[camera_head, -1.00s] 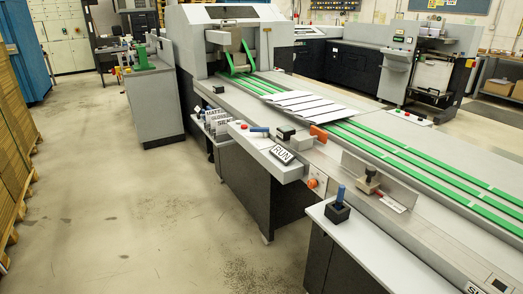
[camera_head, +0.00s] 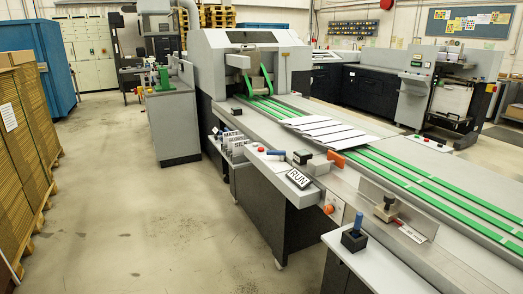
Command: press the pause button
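No button with a readable pause label shows. A small red button (camera_head: 261,150) sits at the left end of the grey control shelf, near a sign reading RUN (camera_head: 298,179). An orange-red knob (camera_head: 328,209) is on the machine's front face below the shelf. A grey panel (camera_head: 430,144) with small red buttons lies on the far side of the belts. Which of these is the pause button I cannot tell. Neither of my grippers is in view.
Green conveyor belts (camera_head: 430,188) run along the machine, with white sheets (camera_head: 325,131) on them. A white side table (camera_head: 375,262) holds a black block with a blue handle (camera_head: 354,235). Cardboard stacks (camera_head: 22,150) line the left. The floor (camera_head: 150,215) between is clear.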

